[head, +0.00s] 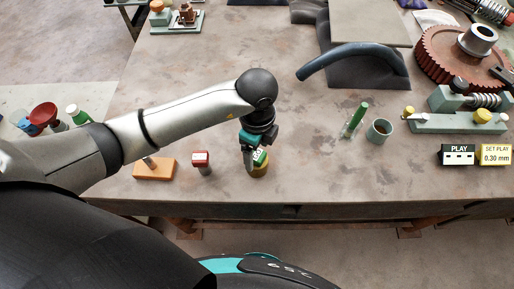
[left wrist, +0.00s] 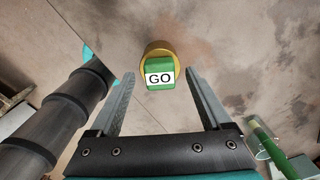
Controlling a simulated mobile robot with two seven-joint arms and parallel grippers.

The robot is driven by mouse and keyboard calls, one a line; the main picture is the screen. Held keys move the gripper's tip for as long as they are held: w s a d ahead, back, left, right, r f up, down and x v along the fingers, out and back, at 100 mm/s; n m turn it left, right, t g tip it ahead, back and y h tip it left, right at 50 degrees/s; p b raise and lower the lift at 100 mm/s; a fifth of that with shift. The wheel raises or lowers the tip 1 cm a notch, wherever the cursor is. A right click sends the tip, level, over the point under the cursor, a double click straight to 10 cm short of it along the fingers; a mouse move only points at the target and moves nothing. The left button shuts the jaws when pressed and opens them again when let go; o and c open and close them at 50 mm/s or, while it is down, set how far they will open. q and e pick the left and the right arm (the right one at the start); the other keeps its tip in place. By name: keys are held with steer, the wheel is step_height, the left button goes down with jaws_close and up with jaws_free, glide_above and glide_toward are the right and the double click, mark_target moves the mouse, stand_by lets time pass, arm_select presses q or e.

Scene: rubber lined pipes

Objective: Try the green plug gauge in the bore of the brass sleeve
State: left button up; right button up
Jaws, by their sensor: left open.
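The green plug gauge (left wrist: 159,74) shows its handle with a white GO label in the left wrist view. It stands at the brass sleeve (left wrist: 162,47), whose round rim shows behind the handle; the handle hides the bore, so I cannot tell how deep the gauge sits. In the head view the gauge (head: 260,156) and sleeve (head: 261,170) are near the table's front edge, partly covered by my left gripper (head: 251,163). My left gripper is open, its fingers (left wrist: 160,76) on either side of the handle with gaps. My right gripper is out of view.
A red-headed gauge (head: 201,158) and an orange block (head: 154,169) stand left of the sleeve. To the right are a green rod (head: 358,116), a cup (head: 379,131), a worm fixture (head: 455,122) and a PLAY sign (head: 457,155). The table behind the sleeve is clear.

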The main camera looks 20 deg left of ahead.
arm_select(q)
step_height(320, 180, up, 15)
steer(key=p, duration=0.2)
steer(key=shift+r, duration=0.15)
stand_by(0.3)
